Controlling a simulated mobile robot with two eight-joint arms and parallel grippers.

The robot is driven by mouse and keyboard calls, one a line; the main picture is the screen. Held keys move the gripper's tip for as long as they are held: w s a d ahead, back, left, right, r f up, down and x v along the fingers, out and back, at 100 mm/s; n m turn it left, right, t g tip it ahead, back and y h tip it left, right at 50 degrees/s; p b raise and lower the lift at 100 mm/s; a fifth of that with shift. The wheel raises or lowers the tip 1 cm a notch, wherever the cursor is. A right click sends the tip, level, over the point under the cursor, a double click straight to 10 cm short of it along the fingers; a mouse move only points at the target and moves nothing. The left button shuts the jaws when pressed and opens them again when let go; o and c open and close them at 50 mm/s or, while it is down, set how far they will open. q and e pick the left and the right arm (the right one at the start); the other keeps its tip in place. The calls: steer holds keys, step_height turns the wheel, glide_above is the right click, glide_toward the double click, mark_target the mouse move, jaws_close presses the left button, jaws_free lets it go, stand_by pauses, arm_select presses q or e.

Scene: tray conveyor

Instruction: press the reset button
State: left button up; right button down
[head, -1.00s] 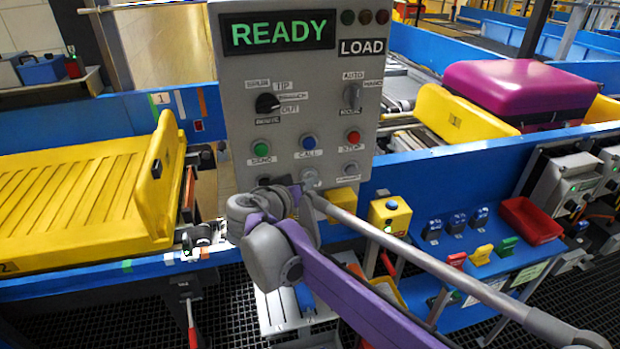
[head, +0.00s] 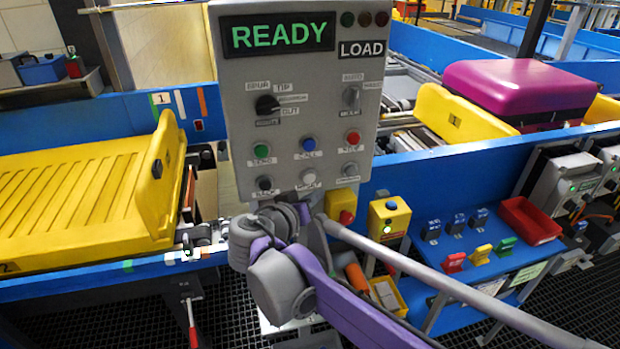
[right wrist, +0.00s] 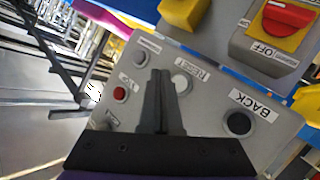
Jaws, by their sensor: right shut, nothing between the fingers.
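The grey control panel (head: 296,110) shows a green READY display. The pale reset button (head: 309,176) sits in the bottom row, between the black BACK button (head: 264,184) and a small grey button (head: 349,170). My right gripper (head: 304,212) is just below the reset button in the head view, its fingers mostly hidden by my wrist. In the right wrist view, the shut, empty right gripper (right wrist: 160,74) points at the panel, its tips beside the reset button (right wrist: 181,80). Contact cannot be told. My left gripper is not in view.
A red stop button (head: 353,138), blue CALL button (head: 308,145) and green button (head: 261,151) sit above. A yellow box with a red knob (head: 347,217) is close by on the right. A yellow tray (head: 80,195) lies left; a purple case (head: 515,88) lies right.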

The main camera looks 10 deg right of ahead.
steer(key=shift+s, duration=1)
steer(key=s+d+f+n+g+y, duration=0.1)
steer(key=s+d+f+g+y, duration=0.1)
steer(key=s+d+f, duration=0.3)
steer(key=s+d+f+g+y, duration=0.2)
steer(key=s+f, duration=0.5)
steer(key=s+a+f+n+g+y, duration=0.1)
steer(key=s+a+f+y, duration=0.2)
steer(key=s+f, duration=0.6)
steer(key=s+y, duration=0.2)
steer(key=s, duration=0.1)
steer(key=shift+s+f+n+y, duration=0.2)
steer(key=shift+f+n+y, duration=0.1)
steer(key=shift+f+n, duration=0.1)
